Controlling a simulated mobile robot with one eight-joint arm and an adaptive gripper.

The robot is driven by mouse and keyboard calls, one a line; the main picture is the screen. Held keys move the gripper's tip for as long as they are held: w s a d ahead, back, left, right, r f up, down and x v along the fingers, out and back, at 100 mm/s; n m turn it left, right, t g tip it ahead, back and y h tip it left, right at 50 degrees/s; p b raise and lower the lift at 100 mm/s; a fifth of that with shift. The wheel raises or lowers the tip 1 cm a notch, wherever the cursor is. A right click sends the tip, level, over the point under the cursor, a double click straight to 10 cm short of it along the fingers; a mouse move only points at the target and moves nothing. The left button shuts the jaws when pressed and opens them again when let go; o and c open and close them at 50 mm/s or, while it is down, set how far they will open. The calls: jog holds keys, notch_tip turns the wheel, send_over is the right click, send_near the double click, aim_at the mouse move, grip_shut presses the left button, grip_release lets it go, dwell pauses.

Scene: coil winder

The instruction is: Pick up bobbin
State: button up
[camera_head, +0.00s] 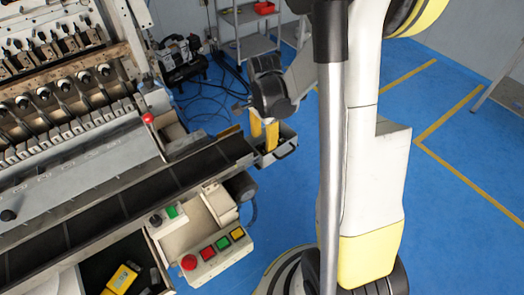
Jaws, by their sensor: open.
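My gripper (264,133) is at the right end of the dark conveyor, pointing down. Its two yellow fingers look apart, with a gap between them. They are over or just inside a small grey tray (284,151) at the conveyor's end; I cannot tell how deep. I cannot clearly make out a bobbin. The tray's inside is largely hidden by the fingers, and nothing is visibly held between them.
The coil winder (70,95) fills the left, with the dark conveyor (130,193) along its front. A button box (214,250) and a bin with a yellow-black object (122,278) are below. A shelf (248,45) stands behind. Blue floor is clear at right.

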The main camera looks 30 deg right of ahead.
aim_at(263, 150)
notch_tip(263, 150, down, 4)
jog(key=shift+a+f+b, duration=0.1)
jog(key=shift+a+b, duration=0.05)
jog(key=shift+b, duration=0.95)
jog(key=shift+f, duration=0.3)
jog(key=shift+s, duration=0.25)
jog(key=shift+w+f, duration=0.1)
jog(key=shift+w, duration=0.15)
jog(key=shift+c, duration=1.3)
jog(key=c, duration=0.6)
jog(key=shift+r, duration=0.2)
jog(key=r+p, duration=0.1)
jog(key=r, duration=0.2)
jog(key=r+p, duration=0.1)
jog(key=r, duration=0.1)
jog(key=shift+s+d+p, duration=0.3)
jog(key=shift+s+d, duration=0.1)
jog(key=s+d+r+p, duration=0.1)
jog(key=s+d+r, duration=0.1)
jog(key=s+d+r+p, duration=0.1)
jog(key=s+d+r, duration=0.1)
jog(key=d, duration=0.1)
jog(key=s+d+r+p, duration=0.1)
jog(key=s+d+r, duration=0.1)
jog(key=s, duration=0.1)
jog(key=shift+s+d, duration=0.1)
jog(key=shift+d, duration=0.3)
